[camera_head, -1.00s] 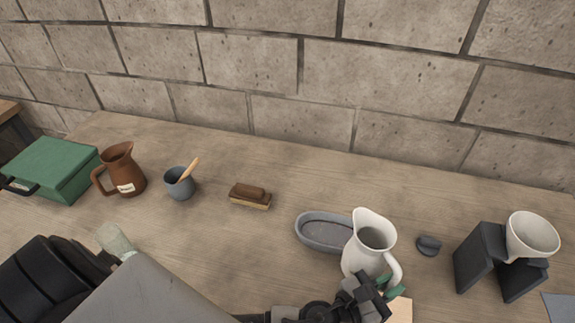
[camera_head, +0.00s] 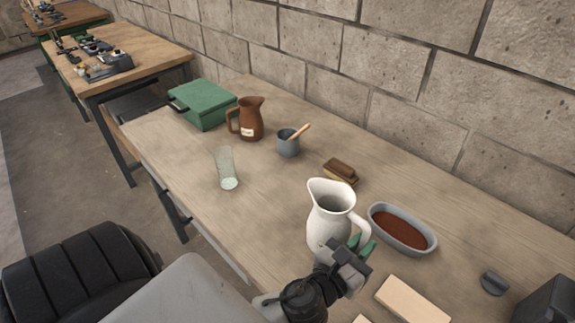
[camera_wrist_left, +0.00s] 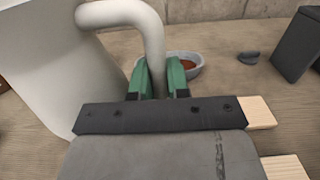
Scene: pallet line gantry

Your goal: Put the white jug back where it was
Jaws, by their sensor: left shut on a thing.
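The white jug (camera_head: 329,217) is upright near the front of the wooden table, and fills the left of the left wrist view (camera_wrist_left: 50,60). My left gripper (camera_head: 359,247) has green fingertips and is shut on the jug's handle; both fingers show around the handle in the wrist view (camera_wrist_left: 160,80). I cannot tell whether the jug's base touches the table. A grey oval dish (camera_head: 425,246) with a reddish-brown filling lies just right of the jug, and also shows behind the handle in the wrist view (camera_wrist_left: 199,70). My right gripper is out of view.
A glass (camera_head: 226,168), brown jug (camera_head: 250,119), grey cup (camera_head: 288,147) and brush (camera_head: 341,172) stand left and behind. A green box (camera_head: 203,104) is at the far left end. Light wooden blocks (camera_head: 412,299) lie in front right. Table between glass and white jug is clear.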

